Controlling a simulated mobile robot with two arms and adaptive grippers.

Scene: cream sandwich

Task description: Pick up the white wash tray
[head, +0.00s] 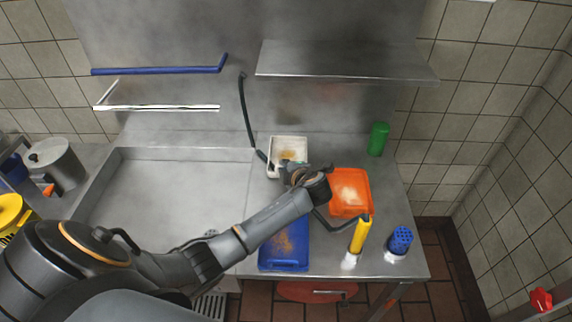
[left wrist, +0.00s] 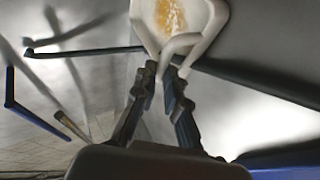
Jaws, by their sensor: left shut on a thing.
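The white wash tray (head: 288,144) stands near the back wall, right of the sink, with a brownish residue inside. My left gripper (head: 291,168) is at its front edge and hides part of that edge. In the left wrist view the tray (left wrist: 218,22) is at the top, with its pale handle between the fingertips of my left gripper (left wrist: 166,76). The left gripper is shut on this handle. I cannot tell whether the tray is lifted off the counter. My right gripper is in neither view.
An orange tray (head: 357,205) and a blue tray (head: 269,264) lie close to my left arm. A yellow bottle (head: 361,236), a blue holed container (head: 400,240) and a green container (head: 378,138) stand to the right. The sink (head: 180,185) is left; a shelf (head: 345,62) hangs above.

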